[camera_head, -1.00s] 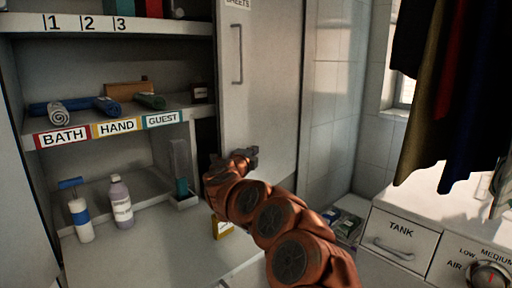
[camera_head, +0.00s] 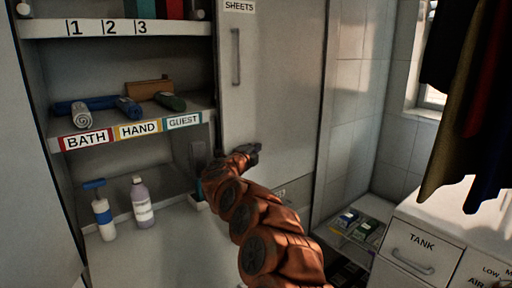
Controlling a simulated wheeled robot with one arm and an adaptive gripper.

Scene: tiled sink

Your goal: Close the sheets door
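The sheets door (camera_head: 280,90) is a tall pale grey panel in the middle of the head view, with a SHEETS label (camera_head: 239,6) at its top left and a vertical bar handle (camera_head: 236,56) below. Its left edge lies close beside the open shelving, with only a narrow dark strip between them. My gripper (camera_head: 256,150) is in front of the door's lower left part, below the handle. Whether it touches the door I cannot tell. Its fingers are small and dark, so their opening is unclear. My orange arm hides the door's lower part.
Open shelves (camera_head: 122,25) at left hold rolled towels (camera_head: 81,116) and bottles (camera_head: 141,201). A white TANK unit (camera_head: 423,243) stands at lower right, with a low shelf of small packets (camera_head: 359,225) beside it. Dark clothes (camera_head: 470,110) hang at upper right.

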